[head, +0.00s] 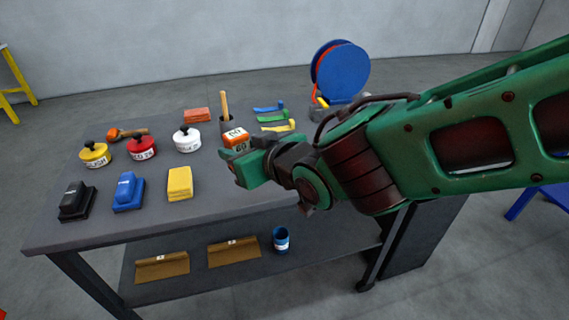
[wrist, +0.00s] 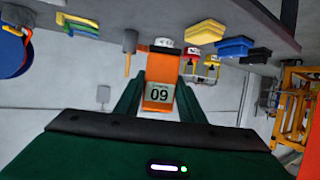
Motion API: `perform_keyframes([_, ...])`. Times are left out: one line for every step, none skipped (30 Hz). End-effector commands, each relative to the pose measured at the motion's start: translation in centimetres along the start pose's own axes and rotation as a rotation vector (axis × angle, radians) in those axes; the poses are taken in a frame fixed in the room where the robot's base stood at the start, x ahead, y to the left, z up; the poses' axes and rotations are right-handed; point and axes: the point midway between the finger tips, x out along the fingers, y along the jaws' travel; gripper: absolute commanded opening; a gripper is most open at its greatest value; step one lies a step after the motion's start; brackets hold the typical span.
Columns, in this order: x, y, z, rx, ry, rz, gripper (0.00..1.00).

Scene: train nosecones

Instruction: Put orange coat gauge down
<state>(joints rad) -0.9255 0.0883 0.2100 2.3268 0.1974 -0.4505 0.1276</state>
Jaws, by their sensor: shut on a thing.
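The orange coat gauge (head: 235,138) is a small orange block with a white top label. In the wrist view the gauge (wrist: 158,94) shows a display reading 09 and sits between the two green fingers. My gripper (head: 246,165) is shut on it and holds it over the grey table (head: 80,222), right of the white round-handled tin. The wrist view shows my gripper (wrist: 158,105) with a finger on either side of the gauge. Whether the gauge touches the table is hard to tell.
Near the gauge stand a white tin (head: 187,140), a yellow block (head: 180,184), a pot with a wooden handle (head: 225,105) and coloured scrapers (head: 275,117). A blue reel (head: 342,72) is at the back right. The tabletop's front strip is bare.

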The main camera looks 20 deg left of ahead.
Motion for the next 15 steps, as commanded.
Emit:
perform_keyframes([0.1, 0.4, 0.1, 0.001, -0.001, 0.003, 0.1])
perform_keyframes([0.2, 0.8, 0.3, 0.002, -0.002, 0.005, 0.1])
perform_keyframes([0.4, 1.4, 0.5, 0.003, -0.003, 0.009, 0.1])
perform_keyframes([0.6, 1.9, 0.7, 0.005, -0.003, 0.01, 0.1])
perform_keyframes([0.8, 2.6, 1.0, 0.005, -0.003, 0.012, 0.1])
perform_keyframes([1.2, 3.4, 1.4, 0.007, -0.003, 0.015, 0.1])
perform_keyframes([1.5, 4.1, 1.7, 0.007, -0.004, 0.016, 0.1])
perform_keyframes([1.8, 4.8, 1.9, 0.008, -0.004, 0.017, 0.1])
perform_keyframes([2.1, 5.6, 2.3, 0.008, -0.004, 0.018, 0.1])
perform_keyframes([2.4, 6.2, 2.6, 0.009, -0.004, 0.019, 0.1])
perform_keyframes([2.7, 6.8, 2.9, 0.009, -0.004, 0.019, 0.1])
perform_keyframes([3.1, 7.6, 3.2, 0.008, -0.004, 0.019, 0.1])
perform_keyframes([3.3, 8.2, 3.5, 0.009, -0.004, 0.021, 0.1])
perform_keyframes([3.6, 8.8, 3.7, 0.01, -0.003, 0.02, 0.1])
perform_keyframes([4.0, 9.4, 4.0, 0.009, -0.003, 0.019, 0.1])
